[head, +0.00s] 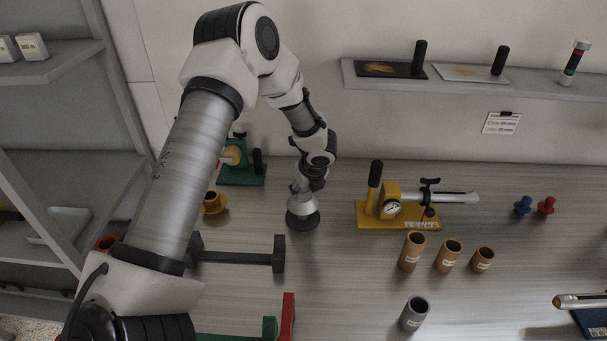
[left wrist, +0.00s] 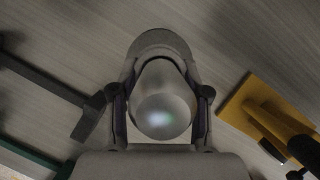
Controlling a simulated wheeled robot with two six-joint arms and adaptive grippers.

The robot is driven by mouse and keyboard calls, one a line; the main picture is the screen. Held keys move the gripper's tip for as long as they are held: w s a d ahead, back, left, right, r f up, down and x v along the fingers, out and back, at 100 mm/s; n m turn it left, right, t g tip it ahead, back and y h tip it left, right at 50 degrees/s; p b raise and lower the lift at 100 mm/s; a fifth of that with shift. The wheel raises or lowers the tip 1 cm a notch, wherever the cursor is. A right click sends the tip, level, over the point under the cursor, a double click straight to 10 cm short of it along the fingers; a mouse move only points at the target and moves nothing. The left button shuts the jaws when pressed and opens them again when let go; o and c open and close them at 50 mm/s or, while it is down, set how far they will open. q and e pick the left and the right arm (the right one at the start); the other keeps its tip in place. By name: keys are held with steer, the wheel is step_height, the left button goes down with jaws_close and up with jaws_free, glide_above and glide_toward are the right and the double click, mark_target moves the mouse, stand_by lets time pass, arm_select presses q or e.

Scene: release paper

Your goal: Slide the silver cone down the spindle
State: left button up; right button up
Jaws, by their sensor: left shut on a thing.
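The silver cone (left wrist: 165,112) sits between the fingers of my left gripper (left wrist: 163,95) in the left wrist view, with a finger on each side. In the head view my left gripper (head: 305,186) points down over the table at the middle, shut on the silver cone (head: 302,206). A round dark base (head: 303,220) shows directly below the cone; a grey disc edge (left wrist: 160,42) shows beyond it in the wrist view. No bare spindle shows there, and I cannot tell how the cone sits on it. My right gripper is not in view.
A yellow stand (head: 400,215) with a dial and silver rod is right of the cone. A dark bar (head: 237,257) with upright ends lies left. A green device (head: 240,172) stands behind. Brown tubes (head: 412,252) and a grey tube (head: 414,314) stand front right.

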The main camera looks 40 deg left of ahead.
arm_select(q)
steer(key=shift+f, duration=0.2)
steer(key=o, duration=1.3)
steer(key=shift+o, duration=0.2)
steer(key=shift+r, duration=0.1)
steer(key=v, duration=1.2)
